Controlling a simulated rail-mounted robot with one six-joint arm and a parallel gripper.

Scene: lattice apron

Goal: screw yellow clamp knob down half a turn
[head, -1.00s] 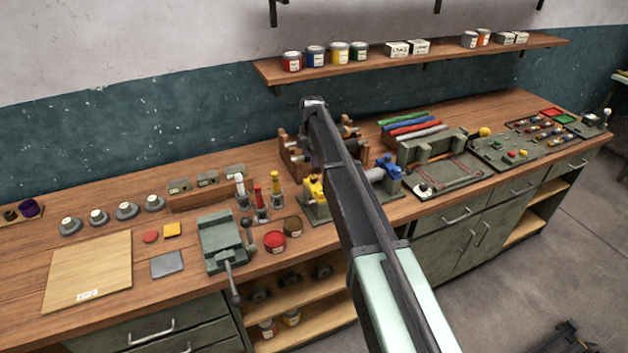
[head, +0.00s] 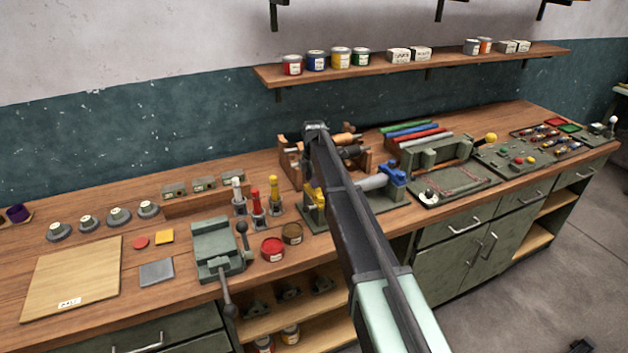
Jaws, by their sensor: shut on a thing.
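The yellow clamp (head: 318,199) is on the bench behind my arm, with only a yellow strip and part of its dark green base (head: 309,216) showing. I cannot make out its knob. My dark arm rises from the bottom of the head view and crosses in front of the clamp. My gripper is hidden behind the arm, so its jaws and anything between them do not show.
A blue clamp (head: 391,173) stands just right of my arm. Left of the arm are bottles with yellow (head: 274,188), red (head: 257,203) and white (head: 239,193) tops, two tins and a green vise (head: 217,243). A wooden rack (head: 290,157) stands behind.

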